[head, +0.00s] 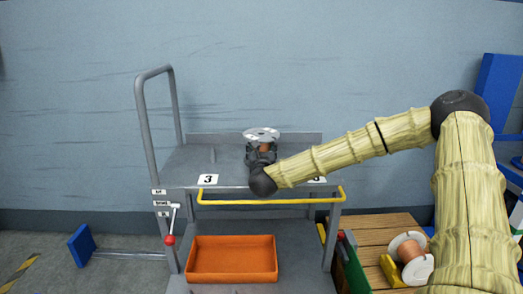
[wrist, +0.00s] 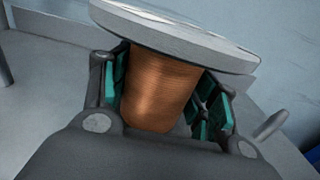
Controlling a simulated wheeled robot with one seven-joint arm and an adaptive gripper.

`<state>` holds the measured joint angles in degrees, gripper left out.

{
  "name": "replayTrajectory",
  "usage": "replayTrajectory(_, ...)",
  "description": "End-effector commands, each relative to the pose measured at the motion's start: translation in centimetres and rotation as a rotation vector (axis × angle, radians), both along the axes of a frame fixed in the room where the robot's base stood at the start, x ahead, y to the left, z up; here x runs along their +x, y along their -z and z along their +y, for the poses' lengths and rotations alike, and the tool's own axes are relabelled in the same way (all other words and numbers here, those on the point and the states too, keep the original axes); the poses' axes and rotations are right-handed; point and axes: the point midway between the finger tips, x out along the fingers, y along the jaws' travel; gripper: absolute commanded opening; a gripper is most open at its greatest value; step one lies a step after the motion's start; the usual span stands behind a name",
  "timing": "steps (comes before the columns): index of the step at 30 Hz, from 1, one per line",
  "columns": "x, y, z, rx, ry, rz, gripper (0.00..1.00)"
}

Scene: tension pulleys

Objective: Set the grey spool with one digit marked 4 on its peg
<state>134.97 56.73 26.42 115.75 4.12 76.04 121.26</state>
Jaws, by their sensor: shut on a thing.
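The spool has a grey-white flange (head: 262,134) on top and a copper-coloured winding that shows large in the wrist view (wrist: 158,88). My gripper (head: 262,150) is shut on the winding, with a green-padded finger on each side. The spool is over the grey cart's top shelf (head: 180,165); its lower end is hidden, so I cannot tell if it touches a peg. Dark marks on the flange are too small to read. A short grey peg (wrist: 269,125) shows right of my gripper in the wrist view.
A yellow rail (head: 270,201) runs along the cart's front. An orange tray (head: 232,260) sits on the lower shelf. Another copper-wound spool (head: 410,247) lies on a wooden surface (head: 375,228) at right.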

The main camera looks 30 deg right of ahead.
Motion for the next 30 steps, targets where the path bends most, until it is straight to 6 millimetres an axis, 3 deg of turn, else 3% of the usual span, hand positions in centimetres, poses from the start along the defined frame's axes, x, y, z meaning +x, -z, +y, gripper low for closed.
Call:
replayTrajectory(3,-0.1,0.4,0.0,0.001,-0.001,0.006,0.16)
replayTrajectory(4,-0.1,0.4,0.0,0.002,-0.001,0.007,0.63)
replayTrajectory(8,-0.1,0.4,0.0,0.001,-0.001,0.006,0.84)
replayTrajectory(20,-0.3,0.4,0.2,0.002,-0.001,0.006,0.84)
replayTrajectory(30,-4.1,0.4,2.4,0.003,-0.002,0.005,0.84)
